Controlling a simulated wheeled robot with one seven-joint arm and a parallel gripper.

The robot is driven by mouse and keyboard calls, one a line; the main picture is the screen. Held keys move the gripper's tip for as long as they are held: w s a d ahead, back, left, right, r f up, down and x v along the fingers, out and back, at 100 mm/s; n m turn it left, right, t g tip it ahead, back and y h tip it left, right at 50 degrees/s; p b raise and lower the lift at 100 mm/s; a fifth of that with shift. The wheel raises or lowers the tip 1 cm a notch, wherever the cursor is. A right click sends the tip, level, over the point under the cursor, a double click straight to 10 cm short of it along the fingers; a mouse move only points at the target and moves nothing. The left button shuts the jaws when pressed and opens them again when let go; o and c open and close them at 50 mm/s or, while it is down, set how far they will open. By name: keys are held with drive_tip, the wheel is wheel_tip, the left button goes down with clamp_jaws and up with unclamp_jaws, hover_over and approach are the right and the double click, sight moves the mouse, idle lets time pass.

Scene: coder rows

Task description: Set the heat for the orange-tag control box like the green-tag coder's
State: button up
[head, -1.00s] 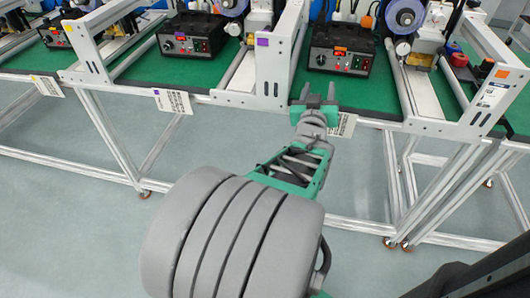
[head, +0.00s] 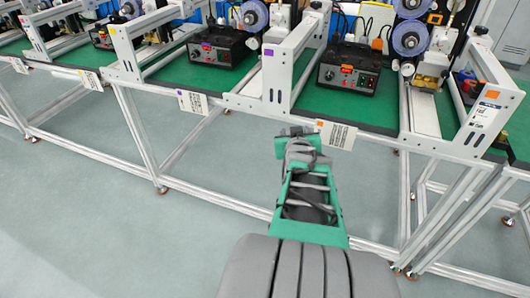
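The orange-tag control box (head: 348,78) is a black box on the green bench top at right of centre. An orange tag (head: 347,68) sits on its front among small knobs and red lights, too small to read. My gripper (head: 297,131) is low and in front of that bench's edge, apart from the box, with nothing visible in it. Its fingers are foreshortened, so their opening is unclear. A purple-tag control box (head: 220,50) stands on the bench to the left, and another black box (head: 103,37) farther left. I cannot make out a green tag in view.
White metal frames (head: 292,58) divide the benches, and one with an orange tag (head: 490,94) stands at right. A printed label (head: 337,135) hangs at the bench edge beside my gripper. Reels (head: 409,38) stand behind. The grey floor (head: 70,215) is open at left.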

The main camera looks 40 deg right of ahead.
drive_tip(key=w+a+f+n+y, duration=0.2)
drive_tip(key=w+a+f+y, duration=0.1)
drive_tip(key=a, duration=0.6)
drive_tip(key=shift+w+a+f+y, duration=0.2)
drive_tip(key=shift+w+f+y, duration=0.15)
drive_tip(key=shift+w, duration=0.2)
